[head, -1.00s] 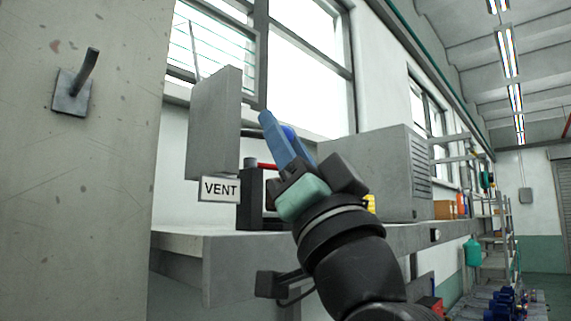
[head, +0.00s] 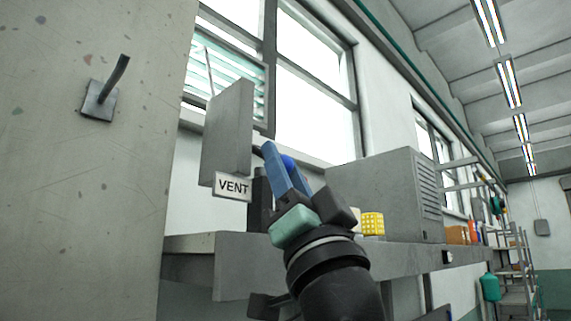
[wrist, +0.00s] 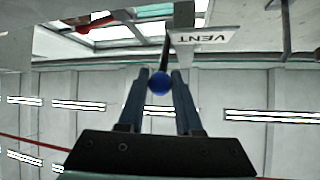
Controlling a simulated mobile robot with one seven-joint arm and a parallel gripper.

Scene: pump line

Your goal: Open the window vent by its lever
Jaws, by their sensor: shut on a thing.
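The window vent (head: 240,88) is a set of pale teal slats in the lower left window pane; the slats show broad faces with gaps between. A grey upright plate (head: 228,128) stands in front, with a white VENT sign (head: 233,186) below it. The lever shows in the wrist view as a dark rod (wrist: 166,50) ending in a blue ball knob (wrist: 160,84). My gripper (head: 277,160) has its blue fingers shut on the knob, one on each side. In the head view the fingers partly hide the knob (head: 289,162), and most of the rod is hidden.
A concrete pillar (head: 90,220) with a dark hook (head: 106,90) fills the left. A grey shelf (head: 190,262) runs under the window. It carries a big grey louvred box (head: 385,190) and a yellow block (head: 372,223), right of my gripper.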

